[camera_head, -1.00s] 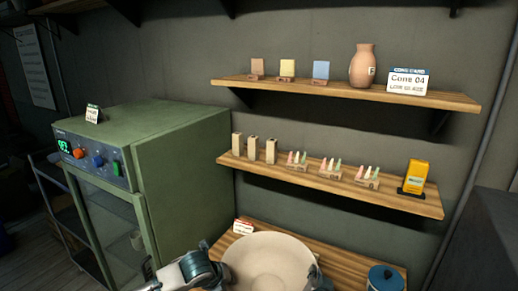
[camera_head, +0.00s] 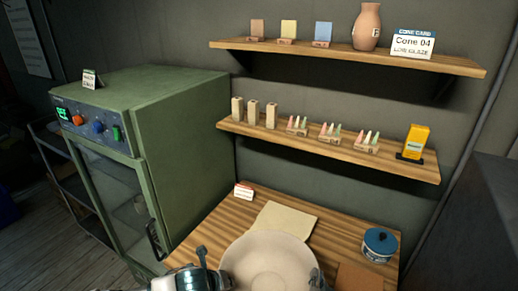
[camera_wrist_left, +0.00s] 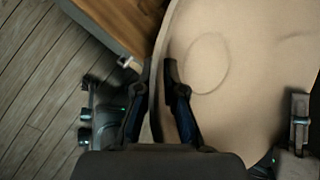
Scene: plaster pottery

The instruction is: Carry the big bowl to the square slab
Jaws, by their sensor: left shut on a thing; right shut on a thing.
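The big bowl (camera_head: 266,262) is wide, shallow and cream-coloured, and shows at the bottom centre of the head view. It also fills the right of the left wrist view (camera_wrist_left: 235,75). My left gripper (camera_wrist_left: 162,68) is shut on the bowl's left rim, one finger on each side of the wall; it shows at the bowl's left edge in the head view (camera_head: 222,279). My right gripper (camera_head: 317,279) is shut on the right rim, mostly cut off by the frame. A beige square slab (camera_head: 287,219) lies on the wooden table just beyond the bowl, its near part hidden by the bowl.
The wooden table (camera_head: 335,234) has a blue lidded pot (camera_head: 380,244) at right, a brown square piece (camera_head: 358,277) in front of it and a small card (camera_head: 244,191) at back left. A green kiln (camera_head: 150,130) stands left. A loaded shelf (camera_head: 330,155) hangs above.

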